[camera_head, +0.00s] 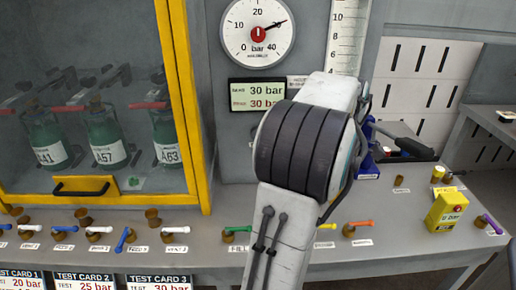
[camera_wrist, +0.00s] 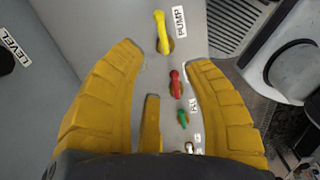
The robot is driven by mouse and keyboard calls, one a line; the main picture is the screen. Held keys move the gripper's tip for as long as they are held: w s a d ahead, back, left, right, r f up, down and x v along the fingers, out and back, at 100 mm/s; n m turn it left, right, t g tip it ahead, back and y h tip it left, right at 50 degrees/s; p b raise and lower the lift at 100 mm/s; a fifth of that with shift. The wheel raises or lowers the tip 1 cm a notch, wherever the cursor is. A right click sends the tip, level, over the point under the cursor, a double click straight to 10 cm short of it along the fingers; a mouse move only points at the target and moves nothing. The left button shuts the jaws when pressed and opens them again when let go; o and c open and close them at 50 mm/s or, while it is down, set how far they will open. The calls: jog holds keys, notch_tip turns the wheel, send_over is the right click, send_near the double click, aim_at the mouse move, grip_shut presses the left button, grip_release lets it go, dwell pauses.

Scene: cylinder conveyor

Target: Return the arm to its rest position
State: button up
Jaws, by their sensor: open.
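My gripper (camera_wrist: 162,58) is open in the wrist view, with its yellow fingers spread apart and nothing between the tips. Beyond the fingers is a grey panel with a yellow lever (camera_wrist: 162,32) beside a PUMP label (camera_wrist: 180,22). A red lever (camera_wrist: 175,84) and a green lever (camera_wrist: 183,118) show in the gap between the fingers; I cannot tell how far they are from the fingers. In the head view my arm rises through the middle, and its own links hide the gripper.
A yellow-framed cabinet (camera_head: 183,80) with green cylinders stands at left. A bench (camera_head: 210,262) carries several coloured levers along its front. A round gauge (camera_head: 258,55) and a display (camera_head: 257,95) are behind my arm. A yellow box (camera_head: 445,212) sits at right. A LEVEL label (camera_wrist: 16,48) is at left.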

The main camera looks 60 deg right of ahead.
dwell(0.4)
jog(key=w+a+f+m, duration=0.1)
jog(key=a+f+m, duration=0.1)
jog(key=m, duration=0.5)
jog(key=w+a+f+m, duration=0.1)
jog(key=a+f+m, duration=0.1)
jog(key=m, duration=0.5)
jog(key=w+a+f+m, duration=0.1)
jog(key=a+f+m, duration=0.2)
jog(key=m, duration=0.4)
jog(key=shift+a+f, duration=0.1)
jog(key=shift+a, duration=0.55)
jog(key=w+a+r+n+t, duration=0.1)
jog(key=w+a+n, duration=0.25)
jog(key=a, duration=0.55)
jog(key=w+a+r+n+t, duration=0.1)
jog(key=w+a+n, duration=0.3)
jog(key=a, duration=0.6)
jog(key=w+a+n, duration=0.3)
jog(key=a+n, duration=0.3)
jog(key=a, duration=0.3)
notch_tip(320, 180, up, 16)
jog(key=t+p, duration=0.1)
jog(key=p, duration=1.3)
jog(key=shift+s+a+r+p, duration=0.15)
jog(key=shift+s+r+p, duration=0.1)
jog(key=shift+p, duration=0.05)
